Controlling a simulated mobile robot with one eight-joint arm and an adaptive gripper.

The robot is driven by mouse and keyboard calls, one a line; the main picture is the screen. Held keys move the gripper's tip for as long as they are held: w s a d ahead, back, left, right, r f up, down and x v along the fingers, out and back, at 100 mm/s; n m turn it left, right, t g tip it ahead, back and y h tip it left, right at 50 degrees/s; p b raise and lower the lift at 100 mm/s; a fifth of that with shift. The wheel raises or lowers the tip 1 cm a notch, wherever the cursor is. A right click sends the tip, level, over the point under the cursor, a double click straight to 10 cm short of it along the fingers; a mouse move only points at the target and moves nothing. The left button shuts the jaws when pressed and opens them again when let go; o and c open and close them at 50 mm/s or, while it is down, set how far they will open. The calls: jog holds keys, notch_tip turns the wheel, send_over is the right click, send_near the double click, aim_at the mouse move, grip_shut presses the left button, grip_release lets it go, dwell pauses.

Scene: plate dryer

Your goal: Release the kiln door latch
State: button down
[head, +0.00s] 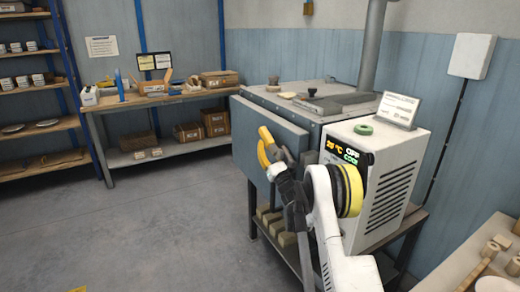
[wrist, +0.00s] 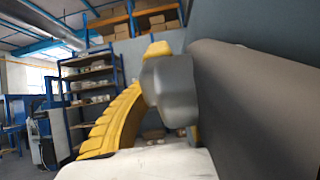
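The kiln (head: 330,112) stands right of centre in the head view, with its blue-grey door (head: 245,140) on the left side. My gripper (head: 266,148), with yellow fingers, is in front of the door near its right part. In the wrist view a yellow finger (wrist: 115,120) lies beside a grey rounded piece (wrist: 170,88), which may be the latch handle. That piece partly hides another yellow part. A large dark surface (wrist: 255,90) fills the right side, very close. I cannot tell whether the fingers touch or hold the grey piece. The latch is not clearly visible in the head view.
A white control box (head: 385,175) reading 25 °C, OFF and COOL stands right of the kiln, with a green ring (head: 363,129) on top. A workbench (head: 165,98) and shelves (head: 40,125) stand behind left. A table edge (head: 460,265) is at lower right.

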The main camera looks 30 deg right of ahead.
jog(key=shift+s+d+r+t, duration=0.1)
jog(key=shift+s+r+t, duration=0.05)
jog(key=shift+r+t, duration=0.65)
